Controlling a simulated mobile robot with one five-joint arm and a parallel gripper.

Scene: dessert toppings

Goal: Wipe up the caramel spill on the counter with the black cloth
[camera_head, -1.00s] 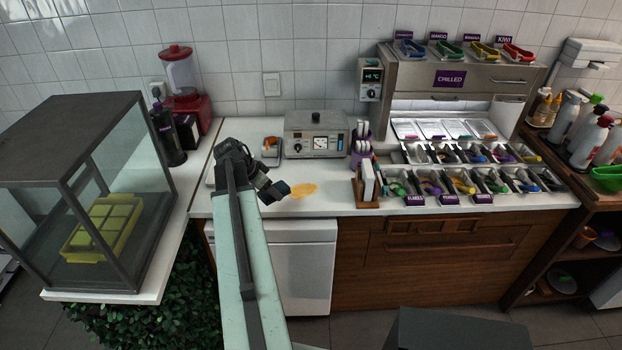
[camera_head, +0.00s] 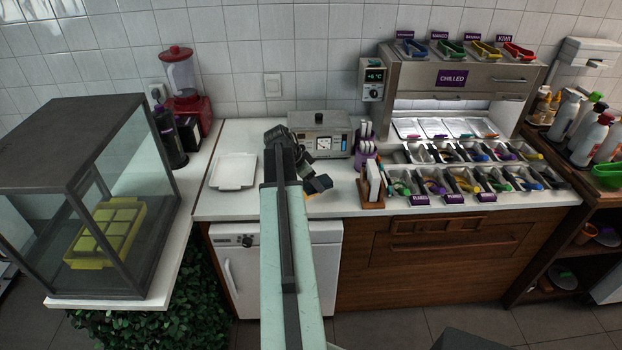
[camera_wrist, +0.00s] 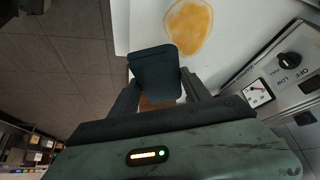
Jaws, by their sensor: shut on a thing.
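The dark, nearly black cloth (camera_head: 318,184) is held folded in my gripper (camera_head: 309,174) at the front of the white counter. In the wrist view the cloth (camera_wrist: 155,70) sits between the two fingers of my gripper (camera_wrist: 160,86), which are shut on it. The caramel spill (camera_wrist: 188,27) is an orange-brown oval patch on the counter. In the wrist view the cloth overlaps its near left edge. In the head view the cloth hides most of the spill (camera_head: 311,195), and only a sliver shows. I cannot tell whether the cloth touches the counter.
A grey appliance with a dial (camera_head: 320,135) stands just behind the cloth. A wooden holder with white cards (camera_head: 373,187) is to the right, before rows of topping trays. A white square tray (camera_head: 234,171) lies to the left. The counter between tray and arm is clear.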

